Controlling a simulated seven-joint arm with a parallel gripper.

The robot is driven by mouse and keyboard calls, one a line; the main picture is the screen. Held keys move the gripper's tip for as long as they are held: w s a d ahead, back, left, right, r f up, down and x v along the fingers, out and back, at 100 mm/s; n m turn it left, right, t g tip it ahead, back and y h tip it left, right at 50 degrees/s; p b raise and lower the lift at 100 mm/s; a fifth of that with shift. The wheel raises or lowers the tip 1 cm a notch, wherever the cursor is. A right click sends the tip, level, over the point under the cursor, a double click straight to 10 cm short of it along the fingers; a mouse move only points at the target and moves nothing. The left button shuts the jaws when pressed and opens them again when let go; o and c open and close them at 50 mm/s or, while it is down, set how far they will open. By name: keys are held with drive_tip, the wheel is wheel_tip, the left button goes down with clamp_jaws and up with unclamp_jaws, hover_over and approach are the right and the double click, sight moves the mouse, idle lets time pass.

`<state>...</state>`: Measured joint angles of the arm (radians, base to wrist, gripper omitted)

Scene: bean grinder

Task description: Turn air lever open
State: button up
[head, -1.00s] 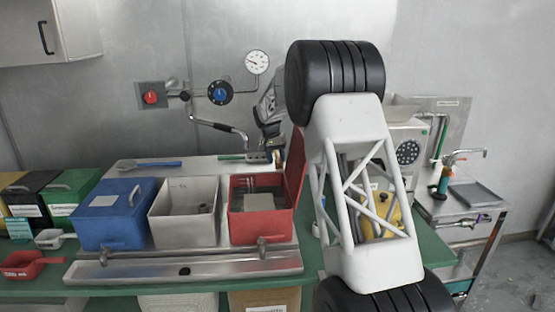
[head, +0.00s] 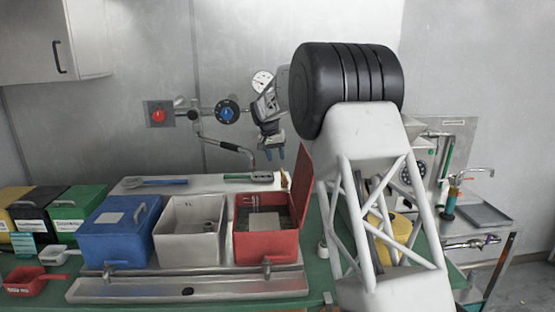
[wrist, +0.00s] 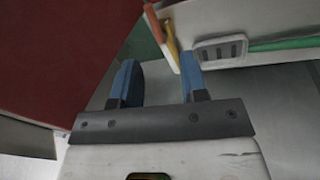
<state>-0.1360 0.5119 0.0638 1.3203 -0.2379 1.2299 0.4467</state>
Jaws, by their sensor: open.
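A bent metal pipe with a black-gripped lever (head: 236,148) hangs below the wall valves; I take it as the air lever, though no label is legible. It slants down to the right. My gripper (head: 275,154) is just right of the lever's lower end, pointing down, its blue fingers apart. A gap shows between gripper and lever in the picture; depth is unclear. In the wrist view my gripper (wrist: 158,82) is open, with nothing between the fingers. The lever is not recognisable there.
A red knob (head: 158,115), a blue knob (head: 227,112) and a gauge (head: 262,82) are on the wall. A green-handled tool (head: 248,177) lies below my gripper. The red box (head: 263,247) has its lid raised beside it. Blue and white boxes stand left.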

drive_tip(key=shift+s+a+r+t, duration=1.2)
drive_tip(key=shift+a+r, duration=0.05)
drive_tip(key=shift+r, duration=0.8)
hover_over(284, 180)
drive_tip(key=a, duration=0.3)
wheel_tip(284, 180, down, 10)
drive_tip(key=f, duration=0.1)
drive_tip(key=d+f, duration=0.1)
drive_tip(key=f, duration=0.1)
drive_tip(key=shift+s+d+n, duration=0.2)
drive_tip(key=shift+d+n, duration=0.1)
drive_tip(key=shift+s+d, duration=0.3)
drive_tip(key=shift+d, duration=0.55)
drive_tip(key=shift+a, duration=0.4)
drive_tip(key=shift+w+a+r, duration=0.15)
drive_tip(key=shift+a+r, duration=0.15)
drive_tip(key=w+a+v, duration=0.1)
drive_tip(key=v, duration=1.2)
drive_tip(key=shift+a+r, duration=0.3)
drive_tip(key=shift+a, duration=0.1)
